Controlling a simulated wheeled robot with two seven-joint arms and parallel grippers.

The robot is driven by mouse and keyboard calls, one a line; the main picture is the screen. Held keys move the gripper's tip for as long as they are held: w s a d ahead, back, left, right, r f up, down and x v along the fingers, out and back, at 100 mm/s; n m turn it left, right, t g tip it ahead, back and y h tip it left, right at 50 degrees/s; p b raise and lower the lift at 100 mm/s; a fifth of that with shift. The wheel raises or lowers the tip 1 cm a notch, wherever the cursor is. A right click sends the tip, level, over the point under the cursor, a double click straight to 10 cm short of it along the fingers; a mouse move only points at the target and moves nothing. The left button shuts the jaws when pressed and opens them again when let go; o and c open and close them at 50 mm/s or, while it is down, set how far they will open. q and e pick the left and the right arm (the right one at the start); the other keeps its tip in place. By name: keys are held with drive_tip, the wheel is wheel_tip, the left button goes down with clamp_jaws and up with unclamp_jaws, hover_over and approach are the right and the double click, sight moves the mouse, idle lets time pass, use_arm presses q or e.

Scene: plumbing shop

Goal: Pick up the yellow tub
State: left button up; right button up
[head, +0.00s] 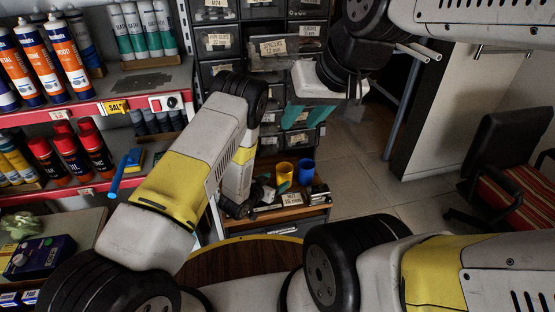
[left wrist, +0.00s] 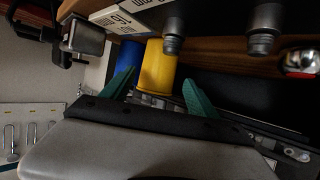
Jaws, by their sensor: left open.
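The yellow tub (head: 284,171) stands on a low wooden shelf, just left of a blue tub (head: 306,170). My left gripper (head: 272,190) is low, in front of and left of the yellow tub, partly hidden by its own wrist. In the left wrist view its two teal fingers (left wrist: 160,92) are spread apart and empty. The yellow tub (left wrist: 158,68) shows beyond and between them, its lower part hidden from that view. The blue tub (left wrist: 128,53) is beside it. My right gripper (head: 318,98) hangs higher, in front of the drawer cabinet; its jaw opening is unclear.
A labelled box (head: 294,198) lies in front of the tubs. Drawers (head: 220,43) stand behind. Shelves with tubes and spray cans (head: 72,152) are at left. A round wooden table edge (head: 235,258) is in front. A chair (head: 510,155) stands right; the floor (head: 365,150) between is clear.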

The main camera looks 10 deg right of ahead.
use_arm(q)
drive_tip(key=x, duration=0.7)
drive_tip(key=shift+w+d+f, duration=0.1)
drive_tip(key=shift+d+f, duration=0.1)
drive_tip(key=shift+f, duration=0.2)
drive_tip(key=c, duration=1.1)
drive_tip(key=shift+r, duration=0.1)
